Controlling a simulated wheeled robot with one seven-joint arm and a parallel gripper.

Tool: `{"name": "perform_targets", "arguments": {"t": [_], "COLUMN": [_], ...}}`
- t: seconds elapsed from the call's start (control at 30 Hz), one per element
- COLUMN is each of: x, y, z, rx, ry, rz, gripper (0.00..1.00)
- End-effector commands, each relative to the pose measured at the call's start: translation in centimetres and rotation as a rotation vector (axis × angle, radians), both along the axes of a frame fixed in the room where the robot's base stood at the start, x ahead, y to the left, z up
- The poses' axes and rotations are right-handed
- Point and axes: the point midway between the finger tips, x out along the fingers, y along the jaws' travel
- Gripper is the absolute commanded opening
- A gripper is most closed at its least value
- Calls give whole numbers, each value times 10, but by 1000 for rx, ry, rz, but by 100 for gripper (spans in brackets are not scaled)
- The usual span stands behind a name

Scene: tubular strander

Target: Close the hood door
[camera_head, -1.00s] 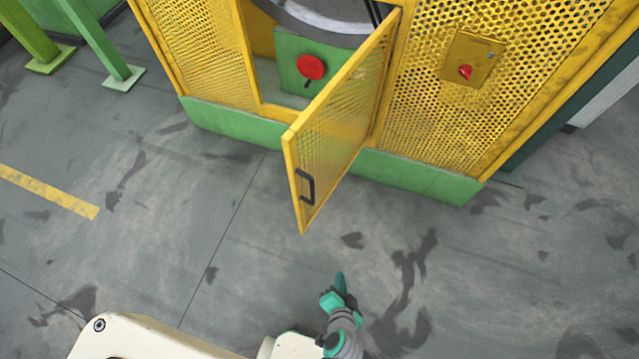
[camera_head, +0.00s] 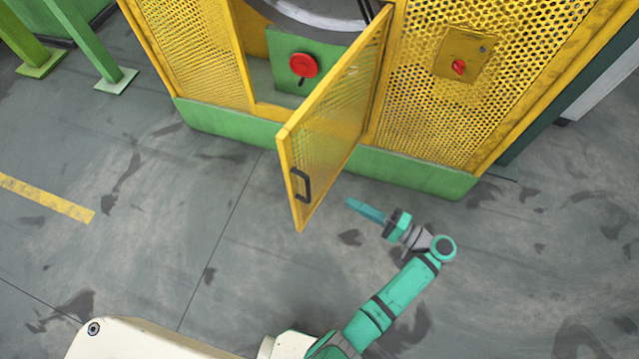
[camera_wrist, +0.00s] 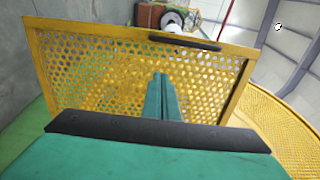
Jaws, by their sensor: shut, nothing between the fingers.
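The hood door (camera_head: 335,118) is a yellow perforated panel, hinged on its right side and standing open, swung out from the yellow enclosure. Its black handle (camera_head: 300,185) is near the free edge. My gripper (camera_head: 352,205) is shut and empty, to the right of the door's free end, with its fingers pointing left toward the door. In the wrist view the door (camera_wrist: 110,75) fills the middle, with the handle (camera_wrist: 185,41) along its top edge. The shut fingers (camera_wrist: 162,85) point at the mesh; I cannot tell whether they touch it.
Through the opening a red button (camera_head: 303,65) shows on a green plate. Green posts (camera_head: 95,40) stand at left. The grey floor in front is clear.

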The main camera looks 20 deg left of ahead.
Motion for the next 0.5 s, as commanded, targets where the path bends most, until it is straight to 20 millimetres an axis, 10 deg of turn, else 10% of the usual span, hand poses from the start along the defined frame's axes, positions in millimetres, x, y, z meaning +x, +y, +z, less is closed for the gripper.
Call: {"name": "perform_targets", "arguments": {"t": [0.5], "x": [17], "y": [68], "z": [3], "rx": [6], "ry": [-5], "rz": [12], "gripper": [0]}}
